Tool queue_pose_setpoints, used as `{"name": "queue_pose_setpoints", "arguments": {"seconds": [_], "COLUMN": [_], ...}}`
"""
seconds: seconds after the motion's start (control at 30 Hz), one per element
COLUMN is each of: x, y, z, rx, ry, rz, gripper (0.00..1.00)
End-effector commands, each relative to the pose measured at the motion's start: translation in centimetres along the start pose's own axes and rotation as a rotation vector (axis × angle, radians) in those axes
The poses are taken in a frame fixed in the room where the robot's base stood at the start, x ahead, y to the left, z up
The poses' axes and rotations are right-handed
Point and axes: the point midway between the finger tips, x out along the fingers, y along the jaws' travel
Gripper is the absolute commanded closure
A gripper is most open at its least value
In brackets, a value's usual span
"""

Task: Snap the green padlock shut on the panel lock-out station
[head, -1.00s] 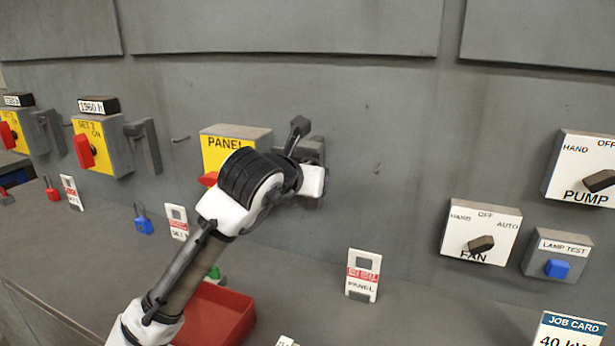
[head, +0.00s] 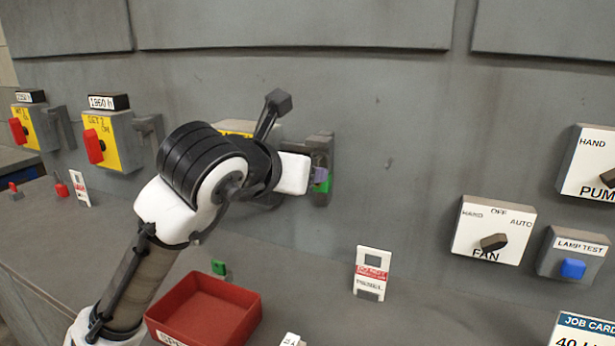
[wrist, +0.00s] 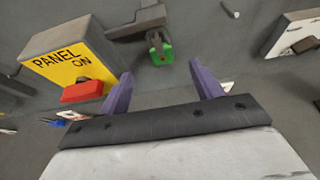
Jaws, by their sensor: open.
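The green padlock (wrist: 162,54) hangs at the end of the grey panel lock-out station (wrist: 138,24) in the wrist view. I cannot tell whether its shackle is closed. In the head view the padlock (head: 323,186) shows partly beside a purple fingertip, against the station (head: 322,152). My gripper (wrist: 162,88) is open and empty, with its two purple fingers apart. The padlock lies beyond the fingertips, between their lines, and is not gripped. In the head view my gripper (head: 319,174) is side-on at the station, with my arm hiding most of the yellow panel switch.
The yellow PANEL switch box (wrist: 68,58) with its red handle (wrist: 82,92) is left of my fingers. A red tray (head: 240,297) and another green object (head: 219,268) are on the bench. A tag (head: 372,272) stands to the right.

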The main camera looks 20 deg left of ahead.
Motion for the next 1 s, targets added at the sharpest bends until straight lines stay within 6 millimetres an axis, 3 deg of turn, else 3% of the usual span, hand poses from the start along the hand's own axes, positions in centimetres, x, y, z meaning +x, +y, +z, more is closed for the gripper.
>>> {"name": "queue_pose_setpoints", "arguments": {"seconds": [0.1, 0.3, 1.0], "x": [-1.9, -3.5, -3.6], "y": [0.1, 0.0, 0.0], "z": [-0.1, 0.0, 0.0], "rx": [0.000, 0.000, 0.000], "ry": [-0.002, -0.001, 0.000], "rz": [0.002, 0.001, 0.000], "gripper": [0.35, 0.35, 0.35]}}
